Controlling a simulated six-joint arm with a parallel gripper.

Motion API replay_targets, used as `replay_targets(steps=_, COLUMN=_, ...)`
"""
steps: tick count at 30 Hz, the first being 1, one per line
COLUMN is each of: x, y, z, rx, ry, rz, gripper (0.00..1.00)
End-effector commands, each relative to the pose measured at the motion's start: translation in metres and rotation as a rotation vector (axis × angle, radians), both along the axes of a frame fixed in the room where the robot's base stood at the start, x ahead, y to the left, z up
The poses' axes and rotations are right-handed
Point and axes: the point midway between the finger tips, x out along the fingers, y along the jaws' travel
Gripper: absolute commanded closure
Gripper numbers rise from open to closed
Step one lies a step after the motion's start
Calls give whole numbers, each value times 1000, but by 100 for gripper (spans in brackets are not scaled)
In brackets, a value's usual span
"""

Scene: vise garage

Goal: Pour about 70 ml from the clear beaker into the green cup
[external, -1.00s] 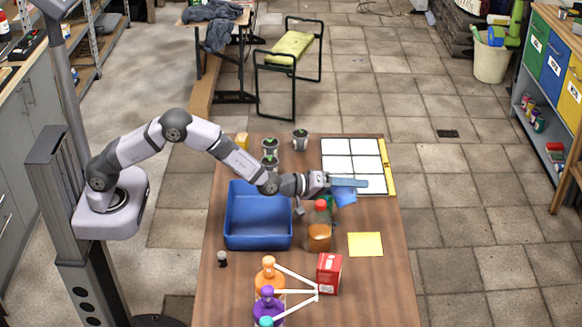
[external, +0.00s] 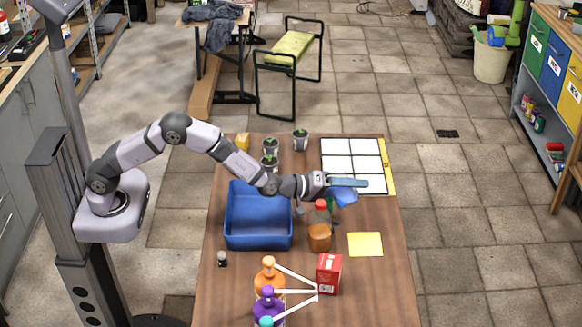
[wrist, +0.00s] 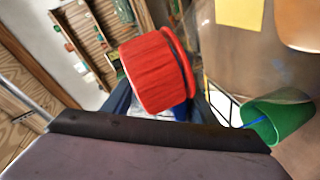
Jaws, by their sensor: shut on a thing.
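My gripper (external: 350,184) is shut on the clear beaker (external: 344,198), which holds blue liquid, over the right part of the table. The beaker is tilted. In the wrist view my gripper's dark edge hides most of it. The green cup (wrist: 281,119) stands at the right of the wrist view, with a thin blue streak reaching into its mouth, apparently liquid from the beaker. In the external view only a sliver of green (external: 330,202) shows between the beaker and a bottle. The level in the cup cannot be read.
An amber bottle with a red cap (external: 319,234) stands close to the beaker. A blue bin (external: 258,242) is to its left. A yellow note (external: 365,244), a red box (external: 329,274) and orange and purple bottles are nearer the front. A white tiled panel (external: 352,155) lies behind.

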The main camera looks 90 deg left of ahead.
Motion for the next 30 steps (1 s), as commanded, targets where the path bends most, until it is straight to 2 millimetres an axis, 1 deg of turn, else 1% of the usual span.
replay_targets(steps=30, x=0, y=1, z=-4, rx=-79, ry=-43, rz=1, gripper=76)
